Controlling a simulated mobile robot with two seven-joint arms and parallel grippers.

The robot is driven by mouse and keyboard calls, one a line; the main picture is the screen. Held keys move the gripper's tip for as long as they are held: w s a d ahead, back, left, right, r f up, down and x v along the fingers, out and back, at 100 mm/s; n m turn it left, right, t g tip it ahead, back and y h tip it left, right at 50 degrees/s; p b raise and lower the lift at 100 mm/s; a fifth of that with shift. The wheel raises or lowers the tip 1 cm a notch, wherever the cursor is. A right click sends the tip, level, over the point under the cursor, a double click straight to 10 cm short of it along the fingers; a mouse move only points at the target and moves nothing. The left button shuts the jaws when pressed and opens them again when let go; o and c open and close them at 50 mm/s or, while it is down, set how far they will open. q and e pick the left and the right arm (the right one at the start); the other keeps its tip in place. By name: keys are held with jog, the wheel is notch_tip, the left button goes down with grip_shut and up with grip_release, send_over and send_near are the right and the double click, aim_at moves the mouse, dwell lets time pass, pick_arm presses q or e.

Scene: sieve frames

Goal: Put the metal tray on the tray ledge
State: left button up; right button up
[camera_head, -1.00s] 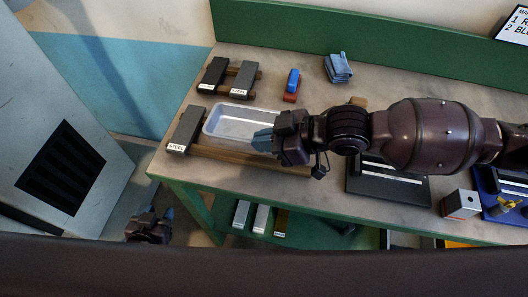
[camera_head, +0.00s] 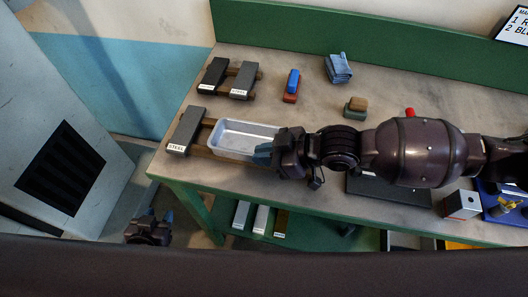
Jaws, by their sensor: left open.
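The metal tray (camera_head: 236,129) is a shallow, pale rectangular pan, empty inside, at the left of the bench. It lies over wooden rails (camera_head: 200,150) beside a dark block labelled STEEL (camera_head: 187,130); I take this railed stand to be the tray ledge. Whether the tray rests on the rails or hangs just above them I cannot tell. My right gripper (camera_head: 263,154) has its blue fingertips closed at the tray's right end; the grip itself is partly hidden. My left gripper (camera_head: 157,219) is open and empty, low in front of the bench's left end.
Metal bars (camera_head: 250,218) lie on the lower shelf.

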jog(key=shift+o, duration=1.4)
jog(key=shift+f, duration=0.1)
